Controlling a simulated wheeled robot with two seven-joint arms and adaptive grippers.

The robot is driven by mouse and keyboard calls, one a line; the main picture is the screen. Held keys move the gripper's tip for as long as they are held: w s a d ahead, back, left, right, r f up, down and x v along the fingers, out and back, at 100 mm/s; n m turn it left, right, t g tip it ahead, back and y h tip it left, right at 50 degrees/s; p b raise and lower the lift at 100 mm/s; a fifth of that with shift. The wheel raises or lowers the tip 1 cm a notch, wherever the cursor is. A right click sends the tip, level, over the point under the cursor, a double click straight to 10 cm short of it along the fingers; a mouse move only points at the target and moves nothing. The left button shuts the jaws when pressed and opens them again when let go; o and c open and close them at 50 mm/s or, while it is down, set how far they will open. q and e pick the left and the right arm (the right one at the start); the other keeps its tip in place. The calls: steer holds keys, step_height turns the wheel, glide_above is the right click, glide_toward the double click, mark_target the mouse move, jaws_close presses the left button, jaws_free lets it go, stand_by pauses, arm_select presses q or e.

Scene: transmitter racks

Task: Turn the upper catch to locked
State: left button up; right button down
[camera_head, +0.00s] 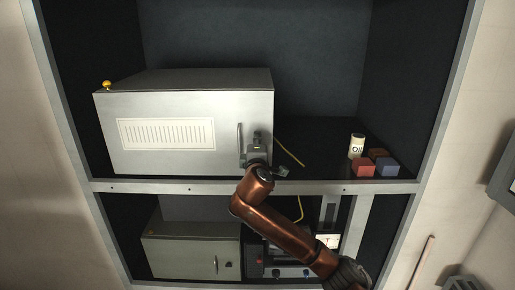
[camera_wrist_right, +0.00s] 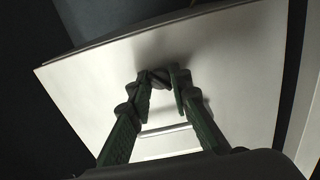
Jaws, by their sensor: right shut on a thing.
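The upper catch (camera_wrist_right: 158,80) is a small dark part on the pale front of the upper cabinet (camera_head: 105,115), at the right end of that front. In the head view my right gripper (camera_head: 257,148) covers most of it. In the right wrist view the two green fingers of my right gripper (camera_wrist_right: 160,77) are closed around the catch, one on each side. The catch's exact angle is hard to tell behind the fingers. A vertical bar handle (camera_head: 239,138) is just left of the gripper and also shows in the wrist view (camera_wrist_right: 164,131). My left gripper is not in view.
An oil can (camera_head: 356,146), a red block (camera_head: 363,167) and a blue block (camera_head: 387,167) stand on the shelf at right. A yellow cable (camera_head: 288,151) runs beside the cabinet. A smaller cabinet (camera_head: 185,257) sits on the lower shelf. A shelf rail (camera_head: 150,187) runs below the upper cabinet.

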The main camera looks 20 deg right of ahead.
steer(key=shift+f+m+b, duration=0.2)
steer(key=shift+m+b, duration=1.7)
steer(key=shift+m, duration=2.4)
steer(key=c, duration=1.8)
jaws_free()
steer(key=shift+w+r, duration=0.1)
steer(key=shift+o, duration=0.2)
steer(key=v, duration=1.2)
